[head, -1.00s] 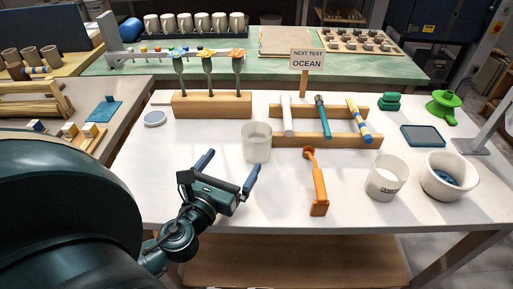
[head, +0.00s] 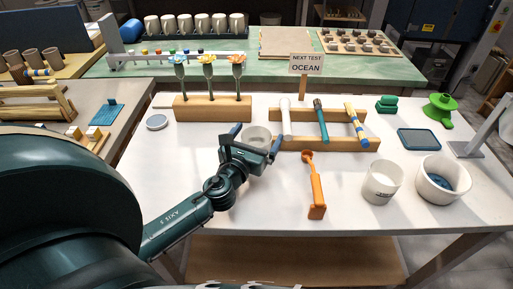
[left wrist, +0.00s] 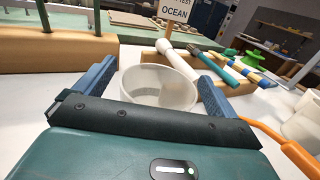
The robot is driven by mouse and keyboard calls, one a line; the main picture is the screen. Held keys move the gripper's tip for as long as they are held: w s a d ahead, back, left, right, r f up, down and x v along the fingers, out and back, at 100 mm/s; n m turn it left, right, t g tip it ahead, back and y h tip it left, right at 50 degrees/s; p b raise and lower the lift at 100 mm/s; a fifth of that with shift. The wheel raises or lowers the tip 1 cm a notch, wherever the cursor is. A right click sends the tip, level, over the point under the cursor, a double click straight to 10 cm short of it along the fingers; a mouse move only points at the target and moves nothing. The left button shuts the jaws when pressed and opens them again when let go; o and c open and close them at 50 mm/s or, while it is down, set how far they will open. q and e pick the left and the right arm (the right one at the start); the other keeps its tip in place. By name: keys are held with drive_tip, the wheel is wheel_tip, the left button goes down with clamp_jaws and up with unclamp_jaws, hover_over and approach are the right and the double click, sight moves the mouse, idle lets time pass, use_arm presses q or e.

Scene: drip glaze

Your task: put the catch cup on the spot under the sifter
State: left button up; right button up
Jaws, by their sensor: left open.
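A pale translucent cup (head: 257,132) stands on the white table in front of the wooden rack; it also shows in the left wrist view (left wrist: 160,88). A second whitish cup (head: 381,186) with small dark markings stands on the right. I cannot tell from the pictures which one is called the catch cup. My left gripper (head: 255,140) is open, with its fingers on either side of the first cup; the wrist view shows the cup between the fingers (left wrist: 157,76), with no clear grip on it. I cannot clearly identify a sifter or the spot. My right gripper is not in view.
An orange tool (head: 316,190) lies right of my left arm. A white bowl with blue contents (head: 443,181), a blue-grey pad (head: 419,139), a green funnel-like piece (head: 440,108) and a grey stand (head: 467,150) are at the right. Racks (head: 325,143) stand behind the cup.

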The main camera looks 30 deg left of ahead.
use_arm(q)
drive_tip(key=shift+c, duration=0.4)
drive_tip(key=c, duration=1.1)
